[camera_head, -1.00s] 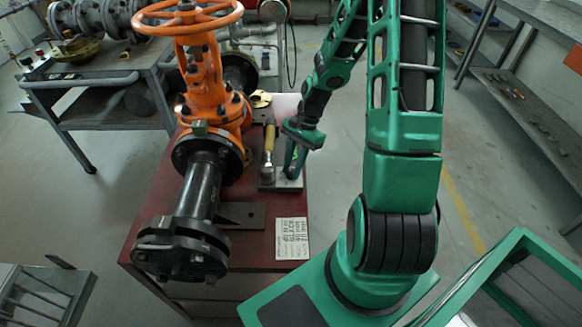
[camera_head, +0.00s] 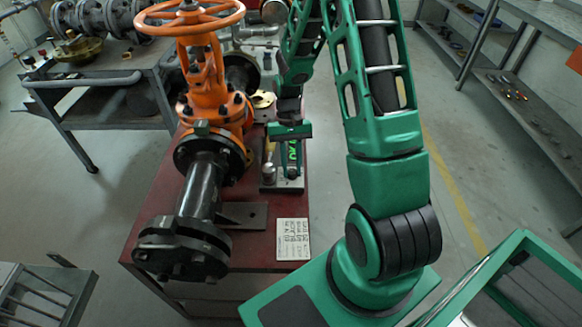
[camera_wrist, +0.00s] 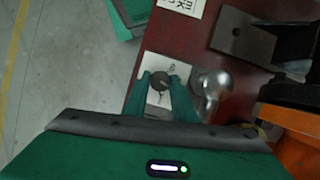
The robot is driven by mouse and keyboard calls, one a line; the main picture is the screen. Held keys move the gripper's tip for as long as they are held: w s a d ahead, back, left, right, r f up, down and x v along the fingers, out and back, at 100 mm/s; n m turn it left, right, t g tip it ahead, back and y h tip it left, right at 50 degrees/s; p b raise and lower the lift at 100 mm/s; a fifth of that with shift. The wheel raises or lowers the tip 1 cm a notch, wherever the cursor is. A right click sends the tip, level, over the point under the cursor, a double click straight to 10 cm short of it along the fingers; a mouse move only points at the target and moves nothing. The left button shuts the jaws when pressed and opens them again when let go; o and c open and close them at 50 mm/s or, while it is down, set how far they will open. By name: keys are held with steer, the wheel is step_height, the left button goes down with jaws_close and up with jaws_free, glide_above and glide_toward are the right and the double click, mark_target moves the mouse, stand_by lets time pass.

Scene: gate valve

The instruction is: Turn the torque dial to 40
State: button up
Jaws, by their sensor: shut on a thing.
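The torque dial (camera_wrist: 160,81) is a small dark round knob on a light plate (camera_wrist: 152,98) at the edge of the red table. In the wrist view my gripper (camera_wrist: 164,78) has its two green fingers on either side of the knob, shut on it. In the head view my gripper (camera_head: 290,172) reaches down onto the small base plate (camera_head: 282,187) beside the orange valve; the dial itself is hidden there. The scale marks around the knob are too small to read, so its setting cannot be told.
The orange gate valve (camera_head: 205,75) with its black flanged pipe (camera_head: 203,190) stands left of my gripper. A rounded metal piece (camera_wrist: 212,84) sits close beside the dial. A printed card (camera_head: 292,239) lies on the red table (camera_head: 262,262).

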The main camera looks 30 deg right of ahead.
steer(key=n, duration=0.2)
steer(key=n+h, duration=0.1)
steer(key=shift+w+a+n+h, duration=0.2)
steer(key=shift+n+h, duration=0.1)
steer(key=shift+n, duration=0.1)
steer(key=shift+n+h, duration=0.6)
steer(key=shift+n, duration=1)
steer(key=o, duration=1)
steer(key=shift+o, duration=0.2)
steer(key=v, duration=0.7)
steer(key=shift+r, duration=0.2)
steer(key=shift+w+r, duration=0.1)
